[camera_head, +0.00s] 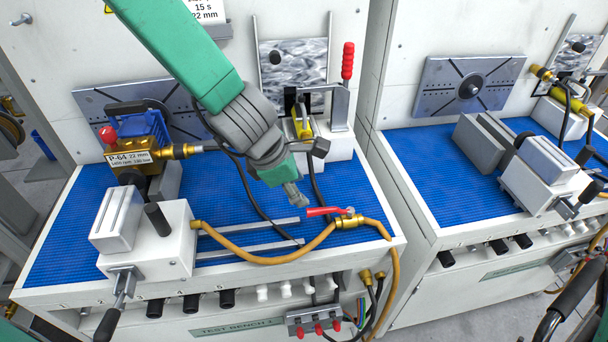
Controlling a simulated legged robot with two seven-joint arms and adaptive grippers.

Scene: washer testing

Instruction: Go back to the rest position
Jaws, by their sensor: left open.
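My left arm comes in from the top left with a green link and grey wrist. Its gripper (295,197) is open and points down over the blue mat (90,220) of the left test bench. Nothing shows between its small fingers. It is just above and left of a red-handled valve (325,211) on a yellow hose (270,259); I cannot tell whether they touch. My right gripper is not in view.
A blue and brass pump (140,145) with a P-64 label stands behind a white vise (150,240) on the left. A red-handled toggle clamp (347,62) stands behind the gripper. A second bench (440,190) with a vise (540,175) is at right.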

